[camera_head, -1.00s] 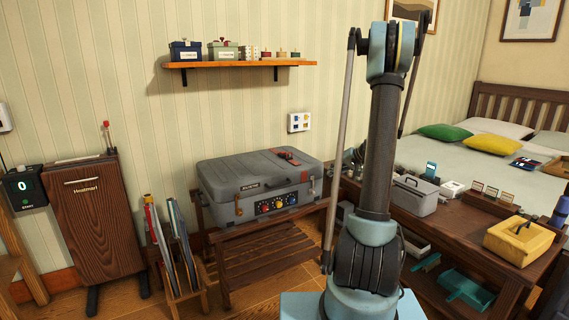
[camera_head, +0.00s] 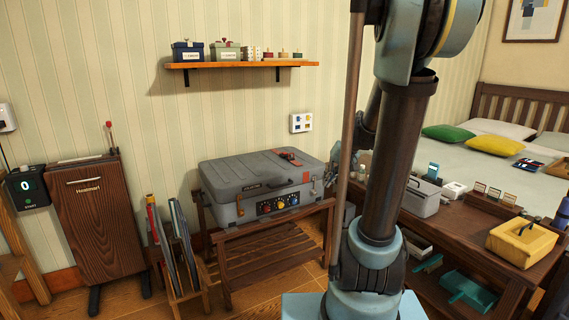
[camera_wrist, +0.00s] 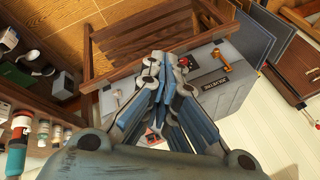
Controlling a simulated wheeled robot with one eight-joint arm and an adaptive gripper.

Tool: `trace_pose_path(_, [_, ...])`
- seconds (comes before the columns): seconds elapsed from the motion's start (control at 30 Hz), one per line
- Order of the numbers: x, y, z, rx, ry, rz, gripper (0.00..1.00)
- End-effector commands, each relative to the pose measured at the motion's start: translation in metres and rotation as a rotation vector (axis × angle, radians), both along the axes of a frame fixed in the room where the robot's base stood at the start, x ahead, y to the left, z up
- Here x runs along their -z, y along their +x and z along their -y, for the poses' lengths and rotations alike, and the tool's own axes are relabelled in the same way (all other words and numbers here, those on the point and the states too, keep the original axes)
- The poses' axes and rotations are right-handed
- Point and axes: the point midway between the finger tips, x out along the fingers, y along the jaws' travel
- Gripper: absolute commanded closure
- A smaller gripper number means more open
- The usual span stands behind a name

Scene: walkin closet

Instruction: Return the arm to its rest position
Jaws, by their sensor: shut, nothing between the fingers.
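My arm stands upright in the right half of the head view, with its upper joint near the top edge. My gripper (camera_wrist: 170,85) shows in the wrist view with its fingers shut together and nothing between them. In the wrist view it lies in front of the grey case (camera_wrist: 225,90), hiding part of it; I cannot tell the gap between them. In the head view the gripper is mostly hidden behind my arm. The grey case (camera_head: 262,178) is closed and sits on a wooden rack.
A wooden rack (camera_head: 270,268) carries the case. A brown cabinet (camera_head: 98,215) and a folder stand (camera_head: 180,280) are at left. A shelf (camera_head: 240,65) with small boxes hangs above.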

Motion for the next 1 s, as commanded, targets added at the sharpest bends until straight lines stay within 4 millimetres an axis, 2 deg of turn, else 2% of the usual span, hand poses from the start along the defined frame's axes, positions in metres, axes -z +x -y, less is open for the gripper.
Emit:
trace_pose_path(0.1, [0.001, -0.032, -0.003, -0.005, -0.042, -0.017, 1.00])
trace_pose_path(0.5, [0.017, -0.129, 0.000, -0.011, -0.184, -0.065, 1.00])
trace_pose_path(0.8, [0.041, -0.193, 0.011, -0.014, -0.294, -0.089, 1.00])
trace_pose_path(1.0, [0.059, -0.225, 0.021, -0.012, -0.358, -0.098, 1.00])
